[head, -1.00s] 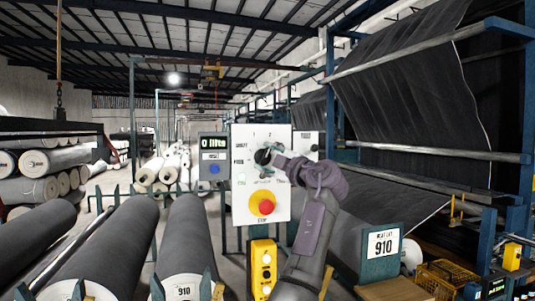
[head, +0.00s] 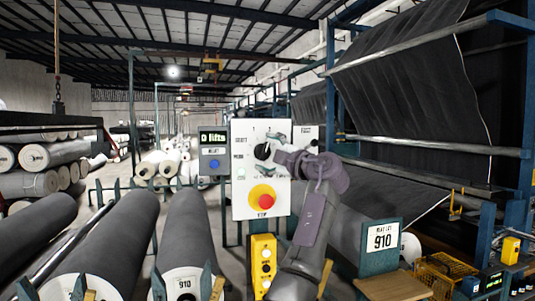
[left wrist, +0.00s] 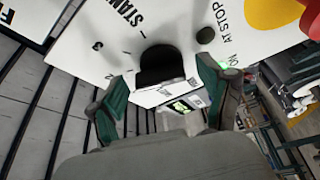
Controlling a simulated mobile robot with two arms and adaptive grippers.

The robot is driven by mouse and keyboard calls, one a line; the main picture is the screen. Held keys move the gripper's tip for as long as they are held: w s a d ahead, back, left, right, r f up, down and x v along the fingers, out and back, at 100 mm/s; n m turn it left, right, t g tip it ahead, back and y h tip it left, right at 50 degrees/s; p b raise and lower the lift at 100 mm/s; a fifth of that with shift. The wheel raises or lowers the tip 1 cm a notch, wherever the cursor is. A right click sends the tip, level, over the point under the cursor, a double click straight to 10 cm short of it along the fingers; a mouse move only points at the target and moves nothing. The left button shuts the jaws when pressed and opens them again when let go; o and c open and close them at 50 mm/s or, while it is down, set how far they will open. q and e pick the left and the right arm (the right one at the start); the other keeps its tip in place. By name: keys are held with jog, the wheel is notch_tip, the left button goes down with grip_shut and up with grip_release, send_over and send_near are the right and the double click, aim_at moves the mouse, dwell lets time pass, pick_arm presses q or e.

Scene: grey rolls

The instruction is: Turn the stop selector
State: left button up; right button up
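A white control panel (head: 240,207) stands upright in the middle of the head view. A black selector knob (head: 263,151) sits on its upper part. The knob also shows in the left wrist view (left wrist: 160,64), with printed marks around it. Which mark it points to is not clear. A red stop button on a yellow ring (head: 263,197) is below it. My left gripper (head: 279,152) is just to the right of the knob in the head view. In the left wrist view its green fingers (left wrist: 160,98) are spread wide, with the knob ahead between them and no visible contact. My right gripper is out of view.
A grey box with a "0 lifts" display (head: 213,150) is left of the panel. A yellow button box (head: 263,262) hangs below. Large grey rolls (head: 115,245) lie at left.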

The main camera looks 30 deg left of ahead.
pick_arm(q)
jog(key=v, duration=1.2)
dwell(0.3)
